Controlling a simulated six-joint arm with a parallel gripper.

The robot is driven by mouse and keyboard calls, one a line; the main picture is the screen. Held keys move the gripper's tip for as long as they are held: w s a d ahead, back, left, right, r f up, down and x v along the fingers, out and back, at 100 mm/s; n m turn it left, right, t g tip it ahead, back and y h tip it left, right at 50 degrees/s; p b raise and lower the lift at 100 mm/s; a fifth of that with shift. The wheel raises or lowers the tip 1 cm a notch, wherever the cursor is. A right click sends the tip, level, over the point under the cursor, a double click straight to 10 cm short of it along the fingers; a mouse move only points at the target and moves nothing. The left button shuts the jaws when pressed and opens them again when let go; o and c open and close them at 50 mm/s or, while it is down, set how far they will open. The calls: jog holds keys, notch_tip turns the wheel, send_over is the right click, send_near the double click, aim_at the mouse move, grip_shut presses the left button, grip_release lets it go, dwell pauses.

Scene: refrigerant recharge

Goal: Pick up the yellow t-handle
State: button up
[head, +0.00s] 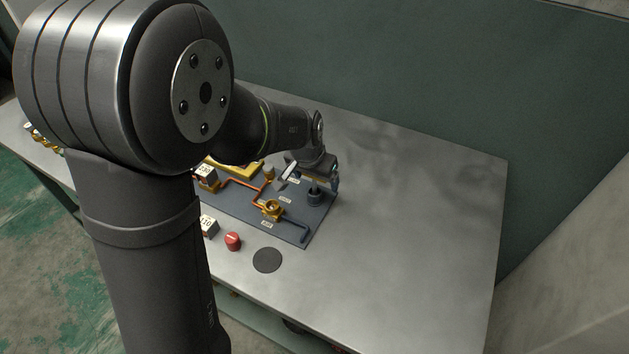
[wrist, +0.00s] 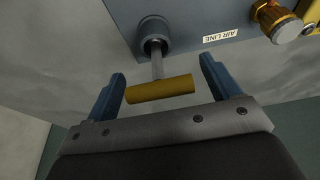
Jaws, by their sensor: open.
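The yellow t-handle (wrist: 160,89) shows in the wrist view as a yellow crossbar on a grey metal stem. The stem runs into a dark round socket (wrist: 154,34) on the grey-blue panel. My gripper (wrist: 162,74) is open, with one blue finger beyond each end of the crossbar. The crossbar lies between the fingers, and I see no clear contact. In the head view my gripper (head: 324,185) is over the right part of the panel, above the dark socket (head: 315,197). The yellow crossbar cannot be made out in that view.
The panel (head: 308,222) carries orange pipes and a brass fitting (head: 272,208). In the wrist view a brass fitting (wrist: 279,22) sits right of the "AIR LINE" label (wrist: 220,37). A red cap (head: 233,241) and a dark disc (head: 267,260) are in front. The table's right side is clear.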

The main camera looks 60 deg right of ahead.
jog(key=shift+f, duration=0.1)
jog(key=shift+c, duration=0.2)
jog(key=c, duration=1)
